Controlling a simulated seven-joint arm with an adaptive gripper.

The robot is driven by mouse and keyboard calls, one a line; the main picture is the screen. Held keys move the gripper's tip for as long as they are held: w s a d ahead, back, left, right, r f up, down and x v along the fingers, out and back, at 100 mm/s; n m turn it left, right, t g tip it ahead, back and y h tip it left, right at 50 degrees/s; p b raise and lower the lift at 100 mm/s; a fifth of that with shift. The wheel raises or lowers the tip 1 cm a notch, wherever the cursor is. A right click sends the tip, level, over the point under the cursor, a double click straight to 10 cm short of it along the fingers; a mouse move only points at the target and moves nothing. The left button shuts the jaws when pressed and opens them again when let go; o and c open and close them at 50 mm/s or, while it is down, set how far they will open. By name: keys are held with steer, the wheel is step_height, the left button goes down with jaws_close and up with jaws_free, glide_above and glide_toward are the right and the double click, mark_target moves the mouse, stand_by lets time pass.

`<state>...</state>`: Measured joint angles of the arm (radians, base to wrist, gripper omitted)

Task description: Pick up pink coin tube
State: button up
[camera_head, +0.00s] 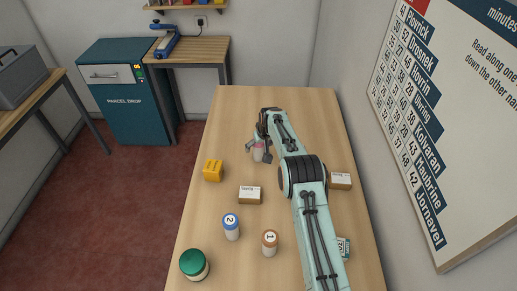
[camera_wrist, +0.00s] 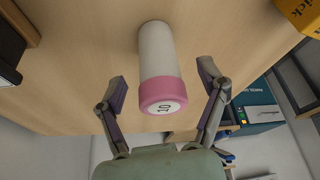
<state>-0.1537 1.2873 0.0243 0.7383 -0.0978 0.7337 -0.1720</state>
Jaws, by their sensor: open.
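The pink coin tube (camera_wrist: 158,60) has a white body and a pink cap marked with a number that looks like 10. In the wrist view it lies between the two open fingers of my gripper (camera_wrist: 164,92), with clear gaps on both sides. In the head view the tube (camera_head: 258,154) stands on the wooden counter, partly hidden by my gripper (camera_head: 259,146). The fingers are open around it and do not visibly touch it.
A yellow box (camera_head: 213,170) and a small cardboard box (camera_head: 249,195) are nearby. A blue-capped tube (camera_head: 231,227), an orange-brown-capped tube (camera_head: 269,243) and a green-lidded jar (camera_head: 194,264) stand nearer the front. Another box (camera_head: 340,181) lies right of my arm. The counter's far end is clear.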

steer(key=shift+x, duration=0.85)
steer(key=shift+c, duration=0.3)
steer(key=c, duration=1.3)
steer(key=shift+o, duration=0.2)
steer(key=shift+r, duration=0.15)
